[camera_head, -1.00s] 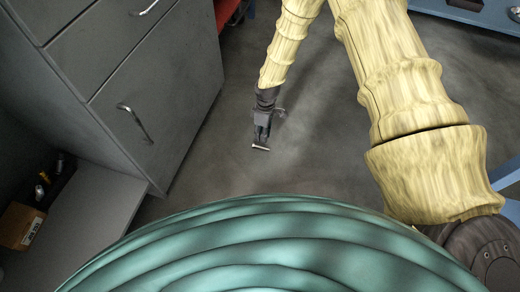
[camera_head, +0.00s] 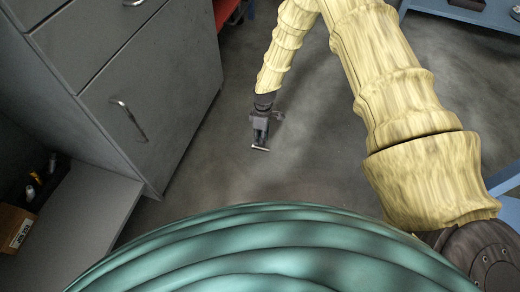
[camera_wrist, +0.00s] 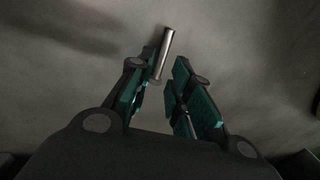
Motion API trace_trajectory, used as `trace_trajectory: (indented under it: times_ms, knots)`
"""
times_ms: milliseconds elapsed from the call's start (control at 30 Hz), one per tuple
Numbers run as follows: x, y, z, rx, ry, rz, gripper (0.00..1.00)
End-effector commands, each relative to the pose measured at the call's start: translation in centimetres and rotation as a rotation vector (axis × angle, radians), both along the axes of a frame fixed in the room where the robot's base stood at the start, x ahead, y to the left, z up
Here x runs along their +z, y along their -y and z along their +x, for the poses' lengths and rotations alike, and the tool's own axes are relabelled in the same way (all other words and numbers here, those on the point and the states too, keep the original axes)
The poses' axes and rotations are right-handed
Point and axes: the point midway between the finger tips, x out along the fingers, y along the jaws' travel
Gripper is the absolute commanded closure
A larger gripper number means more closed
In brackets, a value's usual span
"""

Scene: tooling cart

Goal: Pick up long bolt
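The long bolt (camera_wrist: 165,52) is a thin, shiny metal rod. In the wrist view it lies between the fingertips and sticks out past them, tilted slightly to the right. My gripper (camera_wrist: 160,84) is nearly closed, its teal-padded fingers shut on the bolt. The bolt's lower end is partly hidden between the fingers. In the head view my gripper (camera_head: 260,140) points downward over the grey floor, with the bolt (camera_head: 260,149) showing as a short bright bar crosswise at its tip.
A grey drawer cabinet (camera_head: 165,100) with metal handles stands left of my gripper. A grey surface (camera_head: 85,215) and a cardboard box (camera_head: 17,230) are at lower left. Blue-framed furniture (camera_head: 465,14) stands at upper right. Open floor (camera_head: 320,150) surrounds my gripper.

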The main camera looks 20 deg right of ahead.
Motion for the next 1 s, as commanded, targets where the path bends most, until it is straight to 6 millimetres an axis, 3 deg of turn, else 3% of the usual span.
trace_trajectory:
  times_ms: [300, 633, 767, 1000]
  knots:
    - [-3.7, -0.4, -0.7, 0.0, -0.001, 0.0, 0.79]
    - [-4.0, -0.4, -0.8, 0.0, 0.0, 0.0, 0.79]
    - [-4.0, -0.4, -0.8, 0.0, 0.0, 0.0, 1.0]
    - [-4.0, -0.4, -0.8, -0.001, 0.0, 0.0, 1.0]
